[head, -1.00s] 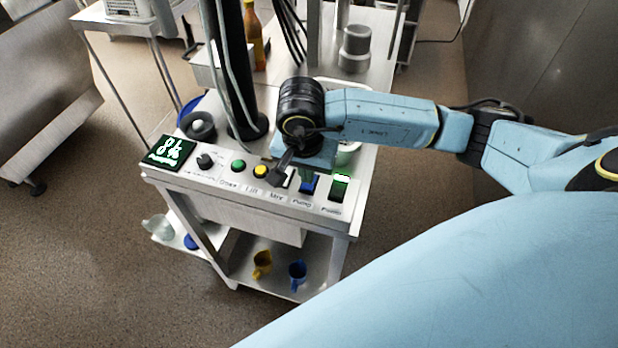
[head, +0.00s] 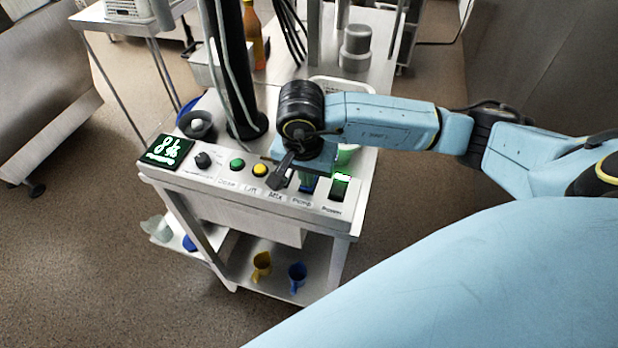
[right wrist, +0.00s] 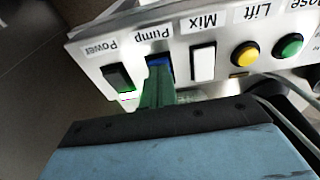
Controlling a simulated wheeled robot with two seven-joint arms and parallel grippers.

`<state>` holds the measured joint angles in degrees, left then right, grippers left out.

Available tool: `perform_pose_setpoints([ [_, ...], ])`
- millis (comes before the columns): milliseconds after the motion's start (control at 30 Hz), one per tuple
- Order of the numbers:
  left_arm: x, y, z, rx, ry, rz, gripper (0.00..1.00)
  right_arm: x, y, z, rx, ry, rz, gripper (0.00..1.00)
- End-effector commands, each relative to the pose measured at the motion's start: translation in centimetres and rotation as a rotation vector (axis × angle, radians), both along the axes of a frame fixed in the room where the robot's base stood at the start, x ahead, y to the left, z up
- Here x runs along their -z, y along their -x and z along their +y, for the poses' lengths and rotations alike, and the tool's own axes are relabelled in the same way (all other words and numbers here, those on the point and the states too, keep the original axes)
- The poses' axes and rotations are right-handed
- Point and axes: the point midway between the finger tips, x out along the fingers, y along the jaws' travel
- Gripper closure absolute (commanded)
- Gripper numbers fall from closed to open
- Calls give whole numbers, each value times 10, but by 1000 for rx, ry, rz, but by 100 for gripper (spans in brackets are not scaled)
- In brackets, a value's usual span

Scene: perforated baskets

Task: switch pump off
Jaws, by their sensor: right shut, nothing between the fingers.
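The pump switch (head: 307,187) is a blue rocker on the sloped front panel (head: 225,179), above the "Pump" label. In the right wrist view the blue rocker (right wrist: 157,60) shows only in part, with green fingertips in front of it. My right gripper (right wrist: 157,76) is shut and empty, its fingertips at the near edge of the pump switch. I cannot tell whether they touch it. In the head view the wrist hides most of the gripper (head: 310,175). Which way the rocker is tipped is hidden. My left gripper is not in view.
Beside the pump switch are the lit green power switch (head: 340,186) and the white mix switch (right wrist: 203,64). Further left are the yellow lift button (head: 260,170), green dose button (head: 237,166), a black knob (head: 203,160) and a lit display (head: 166,151). A black column (head: 236,80) stands behind.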

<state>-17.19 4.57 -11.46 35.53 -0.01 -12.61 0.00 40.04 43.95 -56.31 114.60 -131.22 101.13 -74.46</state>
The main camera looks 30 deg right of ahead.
Motion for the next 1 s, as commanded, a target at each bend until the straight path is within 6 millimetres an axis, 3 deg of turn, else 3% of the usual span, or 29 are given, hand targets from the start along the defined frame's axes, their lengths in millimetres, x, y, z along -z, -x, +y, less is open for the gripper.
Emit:
perform_pose_setpoints([
  [367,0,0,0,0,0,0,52,-2,0,0,0,1,-1,100],
  [1000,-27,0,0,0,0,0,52,-52,0,0,0,2,-1,100],
])
